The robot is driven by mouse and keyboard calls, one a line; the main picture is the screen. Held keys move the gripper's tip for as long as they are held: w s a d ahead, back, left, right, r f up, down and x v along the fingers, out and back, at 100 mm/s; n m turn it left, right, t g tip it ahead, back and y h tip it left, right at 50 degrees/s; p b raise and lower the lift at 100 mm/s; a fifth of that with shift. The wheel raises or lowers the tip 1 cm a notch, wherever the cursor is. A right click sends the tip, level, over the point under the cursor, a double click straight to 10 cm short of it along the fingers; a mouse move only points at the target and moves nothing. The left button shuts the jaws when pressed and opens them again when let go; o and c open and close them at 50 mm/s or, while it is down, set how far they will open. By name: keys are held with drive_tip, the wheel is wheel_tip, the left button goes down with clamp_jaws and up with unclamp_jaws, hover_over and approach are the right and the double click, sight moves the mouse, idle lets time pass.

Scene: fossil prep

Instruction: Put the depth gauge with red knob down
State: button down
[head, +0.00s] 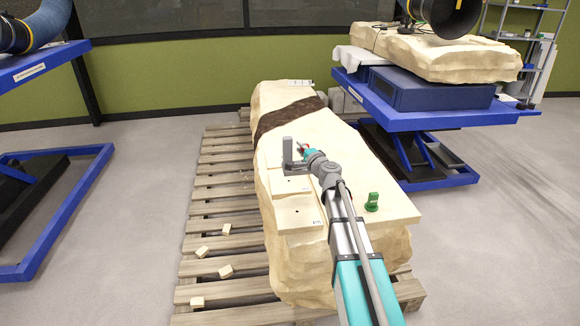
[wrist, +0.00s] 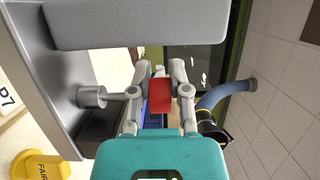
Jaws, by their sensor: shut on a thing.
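My gripper (wrist: 160,98) is shut on the red knob (wrist: 160,95) of the grey depth gauge (wrist: 85,80). In the wrist view the gauge's thick grey body fills the upper left, with a short rod by one finger. In the head view the gauge (head: 288,152) shows as a grey upright with a foot, at the end of my arm. It appears over the pale plates on the long stone block (head: 380,170). My gripper (head: 306,152) is partly hidden by my wrist there. I cannot tell whether the gauge touches the surface below.
Pale plates with dark holes, one in front (head: 298,212), lie on the block's left side. A green-knobbed piece (head: 372,203) stands right of my arm. Small chips lie on the wooden pallet (head: 215,210). A blue lift table (head: 440,118) stands behind right. A yellow piece (wrist: 40,167) shows in the wrist view.

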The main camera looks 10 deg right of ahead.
drive_tip(key=w+a+f+b, duration=0.2)
drive_tip(key=w+f+b, duration=0.4)
drive_tip(key=w+f, duration=0.1)
drive_tip(key=shift+b+x, duration=0.35)
drive_tip(key=shift+x, duration=0.6)
drive_tip(key=shift+f, duration=0.1)
drive_tip(key=shift+f, duration=0.1)
drive_tip(key=shift+w+a+f+b, duration=0.1)
drive_tip(key=shift+w+f+b, duration=0.05)
drive_tip(key=shift+f+b, duration=0.85)
drive_tip(key=shift+w+f+b, duration=0.2)
drive_tip(key=shift+f+b, duration=0.75)
drive_tip(key=shift+b, duration=0.1)
drive_tip(key=c, duration=0.6)
unclamp_jaws()
